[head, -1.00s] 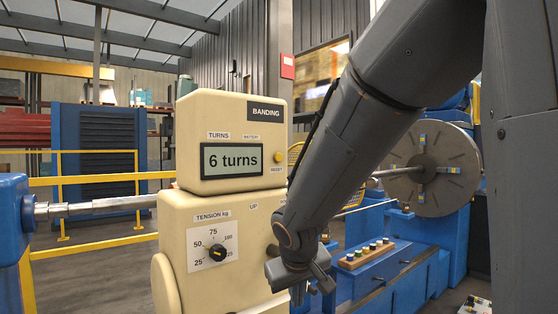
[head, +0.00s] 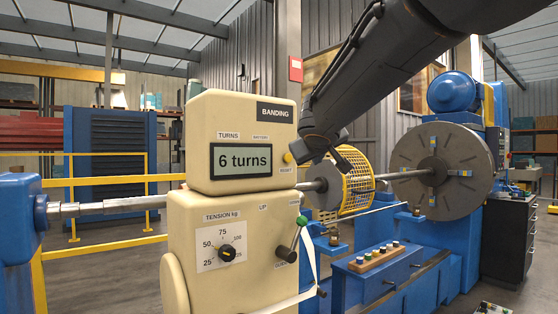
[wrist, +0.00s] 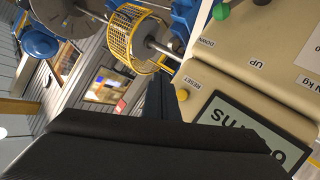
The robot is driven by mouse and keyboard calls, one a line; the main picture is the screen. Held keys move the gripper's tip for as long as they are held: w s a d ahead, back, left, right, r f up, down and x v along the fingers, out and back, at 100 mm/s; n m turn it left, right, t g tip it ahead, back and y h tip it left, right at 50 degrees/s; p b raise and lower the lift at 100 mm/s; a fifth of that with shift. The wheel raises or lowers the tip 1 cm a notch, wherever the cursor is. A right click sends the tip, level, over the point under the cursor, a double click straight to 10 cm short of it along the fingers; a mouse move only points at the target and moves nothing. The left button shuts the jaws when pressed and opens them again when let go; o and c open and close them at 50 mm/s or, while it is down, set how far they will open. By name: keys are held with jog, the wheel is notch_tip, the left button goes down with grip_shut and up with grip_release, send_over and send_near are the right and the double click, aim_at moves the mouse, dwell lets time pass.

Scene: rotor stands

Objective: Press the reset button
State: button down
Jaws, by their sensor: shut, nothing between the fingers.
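The reset button (head: 288,158) is a small round yellow button on the cream banding unit (head: 240,112). It sits right of the display (head: 240,161), which reads "6 turns", and just above the RESET label. My gripper (head: 304,159) is shut and empty. Its tips are just right of the button in the head view; I cannot tell whether they touch it. In the wrist view the dark fingers (wrist: 168,100) end beside the RESET label (wrist: 193,83).
A yellow mesh guard (head: 357,181) surrounds the shaft behind my gripper. A large grey disc (head: 442,170) stands at the right.

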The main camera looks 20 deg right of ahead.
aim_at(287, 158)
jog(key=shift+w, duration=0.1)
dwell(0.3)
jog(key=w+a+p, duration=0.1)
jog(key=w+a, duration=0.1)
jog(key=w, duration=0.6)
jog(key=shift+w+a, duration=0.15)
jog(key=shift+a, duration=0.2)
jog(key=shift+w, duration=0.1)
dwell(1.8)
jog(key=shift+w+a+b, duration=0.1)
jog(key=shift+w+b, duration=0.2)
jog(key=shift+w+a, duration=0.15)
jog(key=shift+w, duration=0.2)
dwell(0.6)
jog(key=shift+s+b, duration=0.1)
jog(key=shift+b, duration=0.25)
jog(key=shift+s+d+b, duration=0.25)
jog(key=shift+s+b, duration=0.1)
jog(key=shift+s, duration=0.3)
jog(key=shift+s, duration=0.1)
